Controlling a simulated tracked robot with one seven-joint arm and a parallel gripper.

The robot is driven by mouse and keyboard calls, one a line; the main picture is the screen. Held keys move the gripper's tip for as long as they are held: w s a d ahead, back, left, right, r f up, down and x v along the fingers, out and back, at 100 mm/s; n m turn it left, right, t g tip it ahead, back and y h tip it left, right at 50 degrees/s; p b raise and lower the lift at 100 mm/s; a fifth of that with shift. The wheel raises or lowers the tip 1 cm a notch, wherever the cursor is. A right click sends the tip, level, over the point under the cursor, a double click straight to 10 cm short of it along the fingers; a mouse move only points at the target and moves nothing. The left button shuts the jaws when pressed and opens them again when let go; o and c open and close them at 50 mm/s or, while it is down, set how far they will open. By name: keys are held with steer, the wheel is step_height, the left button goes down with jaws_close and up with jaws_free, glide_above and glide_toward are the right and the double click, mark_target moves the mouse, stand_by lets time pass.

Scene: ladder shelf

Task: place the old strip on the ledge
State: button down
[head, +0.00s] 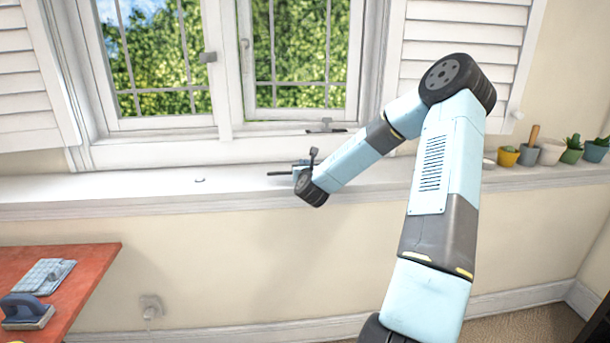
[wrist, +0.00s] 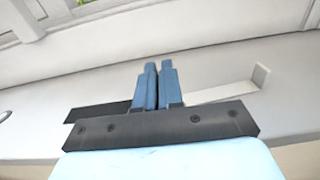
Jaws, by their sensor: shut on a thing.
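My gripper (head: 304,168) reaches over the white window ledge (head: 110,195) in the head view. Its blue fingers (wrist: 158,88) are close together in the wrist view, shut on a thin strip. A dark length of the strip (wrist: 98,112) sticks out left of the fingers, and it also shows in the head view (head: 279,173). Right of the fingers a pale length with a bent-up end shows in the wrist view; I cannot tell if it is the same piece. The fingers hide the middle. Whether the strip touches the ledge is unclear.
A small ring-like item (head: 200,180) lies on the ledge to the left. A window latch (head: 325,126) is on the frame behind. Several potted plants (head: 550,151) stand on the ledge at the right. A red table (head: 85,262) is at lower left. The ledge's left part is mostly clear.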

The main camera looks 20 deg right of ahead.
steer(key=shift+w+f, duration=0.25)
steer(key=shift+f, duration=1.65)
steer(key=shift+f, duration=0.1)
steer(key=c, duration=1.3)
jaws_free()
